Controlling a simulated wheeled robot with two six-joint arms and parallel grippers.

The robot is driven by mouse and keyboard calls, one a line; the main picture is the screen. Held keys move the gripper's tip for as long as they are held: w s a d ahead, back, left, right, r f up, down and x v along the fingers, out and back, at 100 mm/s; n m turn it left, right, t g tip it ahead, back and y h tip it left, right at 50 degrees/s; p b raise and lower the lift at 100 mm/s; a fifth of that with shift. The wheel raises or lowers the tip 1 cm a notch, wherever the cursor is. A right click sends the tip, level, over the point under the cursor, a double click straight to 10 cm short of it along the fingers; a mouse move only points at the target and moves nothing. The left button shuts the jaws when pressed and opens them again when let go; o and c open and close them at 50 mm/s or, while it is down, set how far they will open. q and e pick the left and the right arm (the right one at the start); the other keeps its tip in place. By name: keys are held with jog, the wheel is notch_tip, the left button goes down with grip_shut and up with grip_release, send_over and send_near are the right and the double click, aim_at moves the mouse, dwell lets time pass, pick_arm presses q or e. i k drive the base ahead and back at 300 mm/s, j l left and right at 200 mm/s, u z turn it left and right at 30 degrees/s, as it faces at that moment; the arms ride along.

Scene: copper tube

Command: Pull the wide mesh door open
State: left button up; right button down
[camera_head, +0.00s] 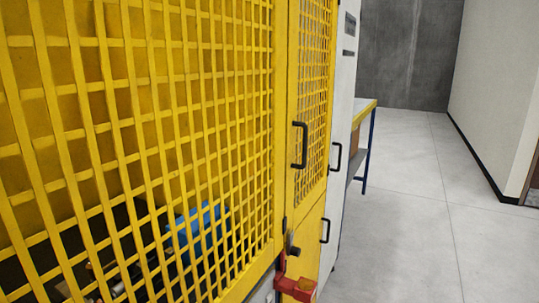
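The wide yellow mesh door (274,120) fills the left half of the head view, close to me and seen at a slant. It appears shut, its right edge meeting the frame. A red latch-like part (297,288) sits low by that edge, with a small black knob (291,250) just above it. A narrower yellow mesh door (311,100) with a black handle (300,146) stands to the right. Neither of my grippers is in view. The lower part of the wide door is cut off by the frame.
Behind the mesh lie a blue object (200,226) and several small items. A white cabinet (343,100) with black handles (335,157) and a blue-legged table (368,150) stand beyond. The grey floor (410,230) on the right is clear up to the wall.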

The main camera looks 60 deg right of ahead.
aim_at(235, 291)
jog(key=z, duration=1.35)
jog(key=l, duration=0.15)
jog(key=k+u, duration=0.05)
